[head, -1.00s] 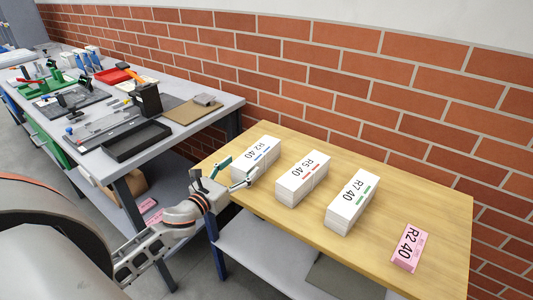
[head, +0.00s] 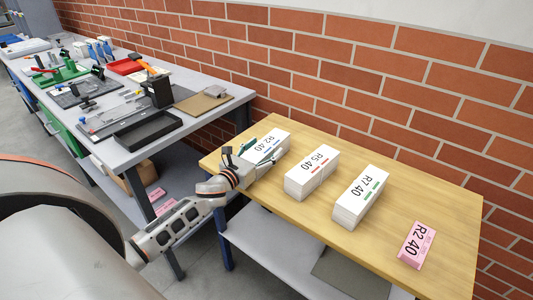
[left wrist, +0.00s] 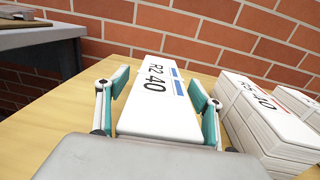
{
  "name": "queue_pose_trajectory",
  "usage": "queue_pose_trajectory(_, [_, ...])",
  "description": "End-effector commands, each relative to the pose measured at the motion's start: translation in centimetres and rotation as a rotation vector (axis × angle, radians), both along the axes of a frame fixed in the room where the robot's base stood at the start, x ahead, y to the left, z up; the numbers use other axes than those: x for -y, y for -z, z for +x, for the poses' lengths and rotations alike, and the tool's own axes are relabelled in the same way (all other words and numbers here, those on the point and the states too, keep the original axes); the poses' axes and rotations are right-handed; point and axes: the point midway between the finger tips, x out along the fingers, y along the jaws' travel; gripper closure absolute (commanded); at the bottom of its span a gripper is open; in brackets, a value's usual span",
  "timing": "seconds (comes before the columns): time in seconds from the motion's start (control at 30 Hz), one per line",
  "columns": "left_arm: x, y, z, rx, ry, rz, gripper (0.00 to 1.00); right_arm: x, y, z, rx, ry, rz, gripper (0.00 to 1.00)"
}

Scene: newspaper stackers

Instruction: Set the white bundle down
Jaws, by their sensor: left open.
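The white bundle marked R2 40 (head: 270,141), with blue marks, lies flat on the wooden table near its left end. It also shows in the left wrist view (left wrist: 158,105), straight ahead. My left gripper (head: 259,151) is open, its teal-tipped fingers one on each side of the bundle's near part. In the left wrist view the fingers (left wrist: 160,88) flank the bundle, with a narrow gap seeming to show on each side. The bundle's lower sides are mostly hidden. My right gripper is not in view.
On the wooden table (head: 300,230), white bundles R5 40 (head: 312,174) and R7 40 (head: 361,196) stand to the right, then a pink bundle (head: 417,245). A grey workbench (head: 240,95) with tools stands left across a gap. A brick wall (head: 350,80) runs behind.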

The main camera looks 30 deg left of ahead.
Motion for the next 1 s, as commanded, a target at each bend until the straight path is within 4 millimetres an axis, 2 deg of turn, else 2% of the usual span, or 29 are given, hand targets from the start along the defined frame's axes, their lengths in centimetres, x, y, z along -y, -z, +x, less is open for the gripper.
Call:
queue_pose_trajectory(0.07, [0.0, 0.0, 0.0, 0.000, 0.000, 0.000, 0.36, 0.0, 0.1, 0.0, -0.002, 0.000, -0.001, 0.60])
queue_pose_trajectory(0.3, [0.0, 0.0, 0.0, 0.000, 0.000, -0.001, 0.98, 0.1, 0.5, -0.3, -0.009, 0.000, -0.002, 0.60])
queue_pose_trajectory(0.77, [0.0, -0.8, 0.1, 0.008, 0.001, 0.000, 1.00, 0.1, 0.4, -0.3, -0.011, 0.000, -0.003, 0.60])
queue_pose_trajectory(0.87, [-0.1, -1.8, 0.1, 0.010, 0.002, 0.004, 1.00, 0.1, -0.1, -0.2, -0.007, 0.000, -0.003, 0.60])
queue_pose_trajectory(1.0, [-0.1, -4.3, 0.1, 0.011, 0.003, 0.005, 1.00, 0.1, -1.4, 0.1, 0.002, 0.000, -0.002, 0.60])
